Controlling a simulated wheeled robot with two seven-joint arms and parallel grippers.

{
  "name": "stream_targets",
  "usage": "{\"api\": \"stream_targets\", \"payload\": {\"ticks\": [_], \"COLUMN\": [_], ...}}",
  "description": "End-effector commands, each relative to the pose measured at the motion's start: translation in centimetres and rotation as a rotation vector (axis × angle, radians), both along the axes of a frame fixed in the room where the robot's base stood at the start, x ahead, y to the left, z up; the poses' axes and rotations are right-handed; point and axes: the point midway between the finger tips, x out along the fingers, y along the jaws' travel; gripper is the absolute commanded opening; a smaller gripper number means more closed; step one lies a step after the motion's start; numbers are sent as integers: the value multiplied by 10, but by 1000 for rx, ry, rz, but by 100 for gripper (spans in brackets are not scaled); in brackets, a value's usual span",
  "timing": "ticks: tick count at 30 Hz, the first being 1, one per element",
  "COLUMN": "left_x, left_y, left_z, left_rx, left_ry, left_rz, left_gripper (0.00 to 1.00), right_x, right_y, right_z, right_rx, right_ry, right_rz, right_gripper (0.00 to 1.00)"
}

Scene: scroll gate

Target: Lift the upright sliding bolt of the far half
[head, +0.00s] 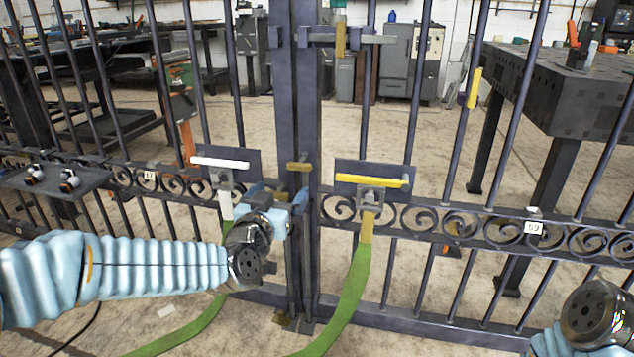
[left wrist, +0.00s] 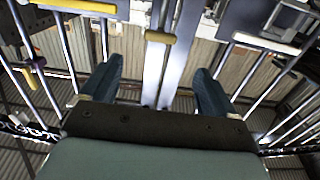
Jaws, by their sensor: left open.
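The scroll gate's two halves meet at dark upright posts (head: 283,110) in the middle of the head view. A tan crosspiece handle (head: 299,166) sits on the upright bolt there. It also shows in the left wrist view (left wrist: 160,38), past my fingertips and roughly centred between them. My left gripper (head: 282,194) is open and empty, just below and left of that handle in the head view. It appears apart from the handle. My open fingers also show in the left wrist view (left wrist: 158,68). Part of the bolt rod is hidden behind my gripper. My right gripper is out of view.
A white-handled latch (head: 220,163) is left of the posts and a yellow-handled latch (head: 372,180) is right. A tan piece (head: 340,40) hangs on the upper latch. Green straps (head: 345,305) run below. A dark shelf (head: 55,180) is left; a workbench (head: 560,90) stands behind the gate.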

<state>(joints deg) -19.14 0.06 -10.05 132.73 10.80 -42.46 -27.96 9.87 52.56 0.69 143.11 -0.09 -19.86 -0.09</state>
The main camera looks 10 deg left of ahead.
Motion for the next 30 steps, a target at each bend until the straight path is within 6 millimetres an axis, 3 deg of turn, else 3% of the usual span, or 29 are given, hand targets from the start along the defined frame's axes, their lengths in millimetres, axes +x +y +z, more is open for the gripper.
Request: {"api": "stream_targets", "payload": {"ticks": [5, 18, 24, 30], "left_x": [22, 116, 134, 136], "left_y": [0, -3, -4, -4], "left_z": [2, 1, 2, 2], "left_rx": [1, 1, -1, -1], "left_ry": [-5, -3, -3, -3], "left_rz": [3, 2, 1, 0], "left_gripper": [89, 89, 89, 89], "right_x": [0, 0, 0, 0], "right_y": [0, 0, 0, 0], "right_z": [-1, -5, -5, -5], "right_rx": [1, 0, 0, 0], "right_ry": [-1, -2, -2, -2], "right_rz": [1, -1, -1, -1], "right_gripper": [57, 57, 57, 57]}}
